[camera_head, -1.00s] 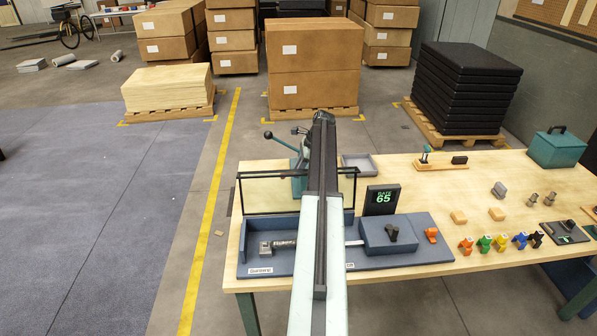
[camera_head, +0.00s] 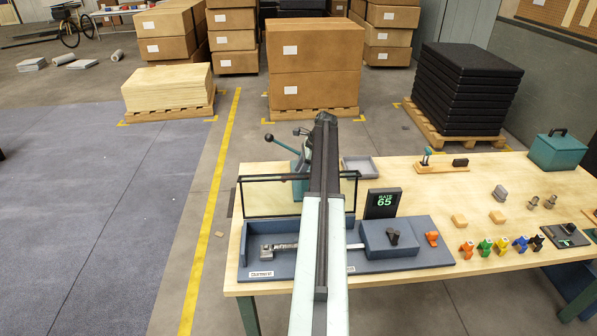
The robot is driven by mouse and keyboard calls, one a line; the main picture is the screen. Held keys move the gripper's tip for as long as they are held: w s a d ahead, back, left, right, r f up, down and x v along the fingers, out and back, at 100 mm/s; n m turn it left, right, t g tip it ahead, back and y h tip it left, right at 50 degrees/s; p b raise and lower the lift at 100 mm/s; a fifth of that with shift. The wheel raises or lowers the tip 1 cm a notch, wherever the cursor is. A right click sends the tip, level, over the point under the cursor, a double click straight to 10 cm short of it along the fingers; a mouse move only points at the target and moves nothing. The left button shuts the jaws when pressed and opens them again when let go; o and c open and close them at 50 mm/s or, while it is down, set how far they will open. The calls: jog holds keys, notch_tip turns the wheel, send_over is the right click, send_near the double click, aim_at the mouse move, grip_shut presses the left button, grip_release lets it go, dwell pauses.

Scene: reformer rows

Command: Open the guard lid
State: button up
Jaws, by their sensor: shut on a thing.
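The guard lid (camera_head: 241,198) is a clear panel in a thin dark frame. It stands raised, near upright, along the back of a blue-grey fixture (camera_head: 413,262) on the workbench. The open trough (camera_head: 262,236) in front of it shows a metal shaft with a square end block (camera_head: 266,254). My arm crosses the middle of the picture and covers part of the lid and the trough. My gripper is hidden behind the arm, so its hold on the lid cannot be seen.
A dark display (camera_head: 382,203) reading 65 stands right of the lid. A teal machine with a ball-ended lever (camera_head: 285,143) is behind it. Several coloured pieces, wooden blocks and a teal box (camera_head: 557,151) lie to the right.

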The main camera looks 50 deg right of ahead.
jog(key=p+v, duration=0.5)
jog(key=v, duration=0.2)
jog(key=shift+w, duration=0.1)
jog(key=shift+f, duration=0.1)
